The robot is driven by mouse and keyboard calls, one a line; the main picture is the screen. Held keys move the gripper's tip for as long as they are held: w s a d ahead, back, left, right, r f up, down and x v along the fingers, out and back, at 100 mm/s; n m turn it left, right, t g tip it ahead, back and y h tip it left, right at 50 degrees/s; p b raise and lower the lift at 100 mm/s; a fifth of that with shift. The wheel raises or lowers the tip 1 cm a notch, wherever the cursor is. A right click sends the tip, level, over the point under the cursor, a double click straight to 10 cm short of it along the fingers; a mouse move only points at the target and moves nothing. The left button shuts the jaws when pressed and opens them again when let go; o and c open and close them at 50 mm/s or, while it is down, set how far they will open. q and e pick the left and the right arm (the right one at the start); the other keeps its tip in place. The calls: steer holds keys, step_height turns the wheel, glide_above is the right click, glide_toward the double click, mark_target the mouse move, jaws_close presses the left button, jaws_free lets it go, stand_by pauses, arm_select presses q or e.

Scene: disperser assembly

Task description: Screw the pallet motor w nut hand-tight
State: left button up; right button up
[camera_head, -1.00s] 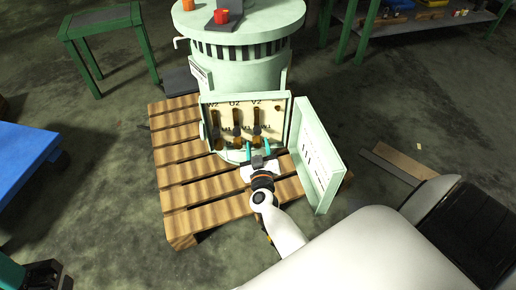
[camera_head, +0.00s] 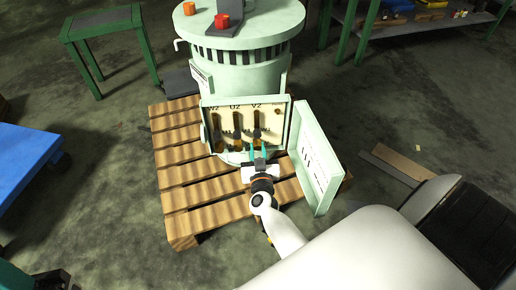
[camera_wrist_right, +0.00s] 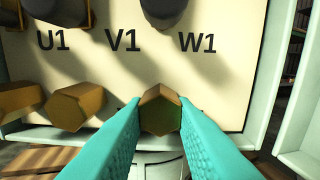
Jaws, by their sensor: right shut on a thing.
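The motor (camera_head: 240,72) stands upright on the wooden pallet (camera_head: 178,175), its terminal box (camera_head: 224,121) open at the front. The brass hex w nut (camera_wrist_right: 160,110) is below the W1 label in the right wrist view. My right gripper (camera_head: 257,152) is at the lower right of the box. In the right wrist view its teal fingers (camera_wrist_right: 160,125) are shut on the nut, one on each side. Other brass hex nuts (camera_wrist_right: 76,104) sit to the left, clear of the fingers. The nut's seat behind it is hidden. My left gripper is not clearly visible.
The open box cover (camera_head: 316,160) stands just right of the gripper. Red and orange items (camera_head: 222,20) lie on the motor top. A blue cart (camera_head: 22,150) is at left, a green-framed table (camera_head: 105,22) behind. Boards (camera_head: 400,162) lie on the floor at right.

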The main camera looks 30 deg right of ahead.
steer(key=shift+r+m, duration=0.15)
steer(key=shift+m, duration=0.35)
steer(key=m+p, duration=0.1)
steer(key=m, duration=0.3)
steer(key=shift+m, duration=0.3)
steer(key=m, duration=0.4)
steer(key=shift+a+p, duration=0.1)
steer(key=shift+p, duration=0.3)
steer(key=m, duration=0.6)
steer(key=m+b, duration=0.1)
steer(key=m, duration=0.4)
steer(key=shift+m+b, duration=0.3)
steer(key=shift+b, duration=0.05)
steer(key=o, duration=1)
